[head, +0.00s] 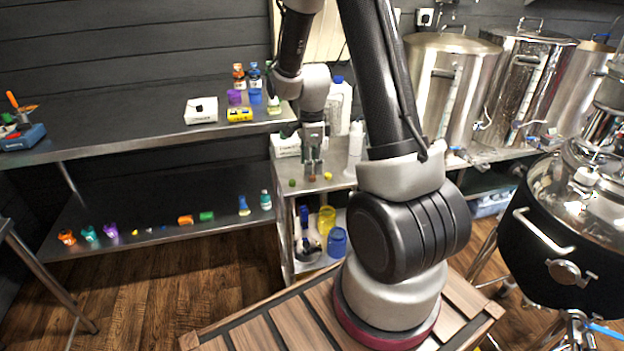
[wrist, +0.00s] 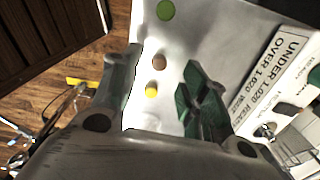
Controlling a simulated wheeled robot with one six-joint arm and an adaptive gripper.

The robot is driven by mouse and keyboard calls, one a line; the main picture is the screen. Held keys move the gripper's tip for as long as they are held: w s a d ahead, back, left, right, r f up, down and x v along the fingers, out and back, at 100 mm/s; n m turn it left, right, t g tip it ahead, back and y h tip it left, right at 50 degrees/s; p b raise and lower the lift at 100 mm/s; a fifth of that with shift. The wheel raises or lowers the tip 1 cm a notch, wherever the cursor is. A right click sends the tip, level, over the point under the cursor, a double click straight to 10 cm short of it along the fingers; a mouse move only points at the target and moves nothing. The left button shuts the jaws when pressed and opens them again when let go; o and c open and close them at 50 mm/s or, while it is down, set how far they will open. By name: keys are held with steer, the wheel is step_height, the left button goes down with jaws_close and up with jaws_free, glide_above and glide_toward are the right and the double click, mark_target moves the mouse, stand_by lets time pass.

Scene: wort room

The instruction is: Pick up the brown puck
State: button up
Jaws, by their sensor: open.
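The brown puck (wrist: 159,61) lies on a bright metal surface in the wrist view, between a green puck (wrist: 165,10) and a yellow puck (wrist: 152,90). In the head view the brown puck (head: 312,178) shows small, just under my fingertips, on the small steel table (head: 342,179). My gripper (head: 312,172) points down over this table. In the wrist view my gripper (wrist: 158,62) is open and empty, with the brown puck in line with the gap between its fingers. I cannot tell the exact height of the fingertips above the puck.
A printed white box (wrist: 270,75) stands right of my fingers in the wrist view. A white bottle (head: 356,138) and a larger jug (head: 341,105) stand behind the pucks. A long steel shelf (head: 130,126) with bottles and boxes is at the left. Large steel kettles (head: 450,80) stand at the right.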

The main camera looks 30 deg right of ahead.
mark_target(312, 178)
step_height(312, 178, down, 4)
steer(key=shift+d+f, duration=0.15)
steer(key=shift+f, duration=0.05)
steer(key=c, duration=0.8)
